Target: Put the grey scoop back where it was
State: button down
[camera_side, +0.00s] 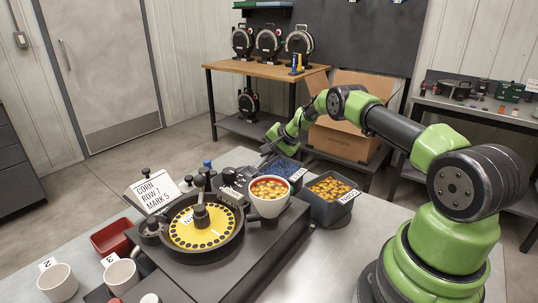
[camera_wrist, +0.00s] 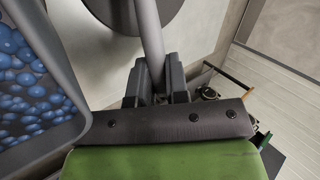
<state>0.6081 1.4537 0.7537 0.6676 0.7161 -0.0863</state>
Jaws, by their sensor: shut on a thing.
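The grey scoop (camera_wrist: 150,38) shows in the wrist view as a light grey handle running up from my jaws. A dark grey rounded part at the top edge is cut off, and I cannot tell if it is the scoop's bowl. My gripper (camera_wrist: 157,80) is shut on the handle, one finger on each side. In the side view my gripper (camera_side: 268,146) is above the far side of the bench, near the bin of blue seeds (camera_side: 299,175). The scoop is too small and dark to make out there. The blue seed bin also shows at the left of the wrist view (camera_wrist: 72,62).
A bin of orange-yellow seeds (camera_side: 349,205) stands right of the blue one. The seed meter with its yellow plate (camera_side: 190,235) and a filled white hopper (camera_side: 268,208) stand in front. A red tray (camera_side: 113,237), two white cups (camera_side: 58,282) and a sign (camera_side: 153,192) are at left.

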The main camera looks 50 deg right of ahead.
jog(key=shift+f, duration=0.15)
jog(key=c, duration=1.1)
grip_release()
